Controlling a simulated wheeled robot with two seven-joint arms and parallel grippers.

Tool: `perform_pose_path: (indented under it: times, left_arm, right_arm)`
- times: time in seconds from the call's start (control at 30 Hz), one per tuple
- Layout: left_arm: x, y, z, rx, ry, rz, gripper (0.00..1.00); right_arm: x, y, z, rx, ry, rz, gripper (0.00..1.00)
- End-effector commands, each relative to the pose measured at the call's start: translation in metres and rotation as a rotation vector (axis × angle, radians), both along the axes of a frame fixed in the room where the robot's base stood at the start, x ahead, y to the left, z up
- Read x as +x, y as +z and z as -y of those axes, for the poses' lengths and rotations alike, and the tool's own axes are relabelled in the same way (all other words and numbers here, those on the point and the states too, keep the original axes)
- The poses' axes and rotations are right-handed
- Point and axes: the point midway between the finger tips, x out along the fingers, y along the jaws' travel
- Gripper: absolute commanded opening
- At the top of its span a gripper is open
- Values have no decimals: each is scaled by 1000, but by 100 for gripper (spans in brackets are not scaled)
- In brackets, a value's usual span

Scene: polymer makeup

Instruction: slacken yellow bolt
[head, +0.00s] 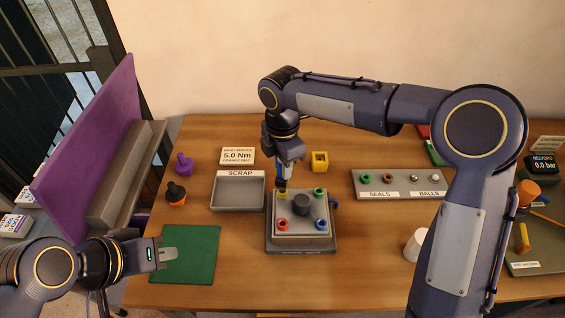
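The yellow bolt (283,195) is at the back-left corner of a square grey fixture (272,246) with a dark central cylinder (301,204). A green bolt (319,192), a red bolt (283,225) and a blue bolt (321,225) are at the other corners. My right gripper (285,166) points down over the yellow bolt, shut on a blue tool (283,172) with a dark lower end. That end is at or just above the yellow bolt; I cannot tell if they touch. My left gripper (170,255) is over the green mat (190,271); its finger gap is unclear.
An empty scrap tray (238,207) lies left of the fixture. A yellow square holder (320,161) is behind it, and a seals and balls rack (396,193) is to the right. A white cup (413,247) stands beside my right arm.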

Motion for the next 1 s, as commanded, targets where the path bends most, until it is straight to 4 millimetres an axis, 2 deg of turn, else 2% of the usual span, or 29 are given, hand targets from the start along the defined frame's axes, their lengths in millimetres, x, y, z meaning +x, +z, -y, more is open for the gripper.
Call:
perform_pose_path:
  times: [0.03, 0.1, 1.0]
  left_arm:
    - [0, 0, 0, 0, 0, 0, 0]
    - [0, 0, 0, 0, 0, 0, 0]
    - [0, 13, 0, 0, 0, 0, 0]
  right_arm:
    - [0, 0, 0, 0, 0, 0, 8]
    - [0, 0, 0, 0, 0, 0, 0]
    - [0, 13, 0, 1, 0, 1, 0]
